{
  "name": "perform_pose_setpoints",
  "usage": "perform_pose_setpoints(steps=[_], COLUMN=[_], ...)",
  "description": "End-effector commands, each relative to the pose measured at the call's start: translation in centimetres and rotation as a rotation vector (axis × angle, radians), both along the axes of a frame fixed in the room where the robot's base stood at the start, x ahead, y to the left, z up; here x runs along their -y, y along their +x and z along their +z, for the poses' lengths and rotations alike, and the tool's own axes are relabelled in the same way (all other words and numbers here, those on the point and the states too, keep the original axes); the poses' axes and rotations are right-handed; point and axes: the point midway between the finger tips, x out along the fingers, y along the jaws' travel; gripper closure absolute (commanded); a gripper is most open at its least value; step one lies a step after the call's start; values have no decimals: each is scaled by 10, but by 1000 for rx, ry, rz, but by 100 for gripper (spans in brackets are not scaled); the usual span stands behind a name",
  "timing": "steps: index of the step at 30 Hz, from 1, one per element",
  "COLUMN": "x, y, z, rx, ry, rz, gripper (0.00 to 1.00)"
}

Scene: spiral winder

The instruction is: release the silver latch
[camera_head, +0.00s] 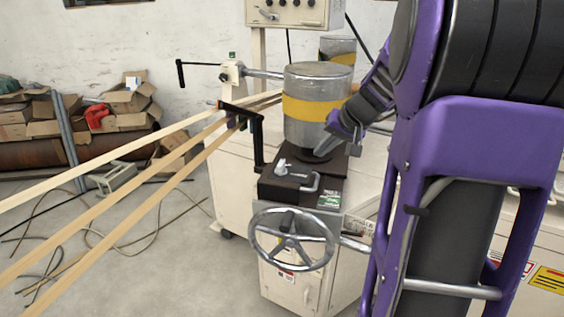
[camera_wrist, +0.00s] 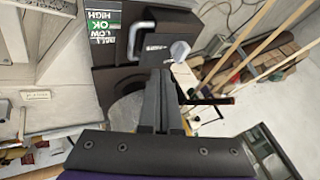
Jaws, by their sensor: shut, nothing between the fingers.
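A small silver latch with a knob (camera_head: 281,168) sits on top of the dark block (camera_head: 268,186) of the winder, in front of the metal drum. In the wrist view its pale knob (camera_wrist: 180,50) shows just beyond my fingertips and to their right. A silver U-shaped handle (camera_head: 313,183) is beside it on the same block; the handle also shows in the wrist view (camera_wrist: 141,30). My gripper (camera_head: 325,150) is in front of the drum, above and right of the latch. In the wrist view its fingers (camera_wrist: 160,72) are together and empty. Contact with the latch cannot be made out.
The drum with a yellow band (camera_head: 304,108) stands close to my gripper. A spoked handwheel (camera_head: 292,238) is below the block. A black crank arm (camera_head: 258,140) and long wooden strips (camera_head: 130,200) are to the left. Cardboard boxes (camera_head: 120,100) lie by the wall.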

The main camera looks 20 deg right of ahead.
Motion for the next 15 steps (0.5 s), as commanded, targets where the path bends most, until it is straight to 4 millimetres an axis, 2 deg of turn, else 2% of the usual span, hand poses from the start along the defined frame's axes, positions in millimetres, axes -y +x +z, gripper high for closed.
perform_pose_setpoints(steps=[11,15], x=[0,-1], y=[0,6], z=[-2,-12], rx=[-2,-4], ry=[1,2], rz=[1,1], gripper=[100,100])
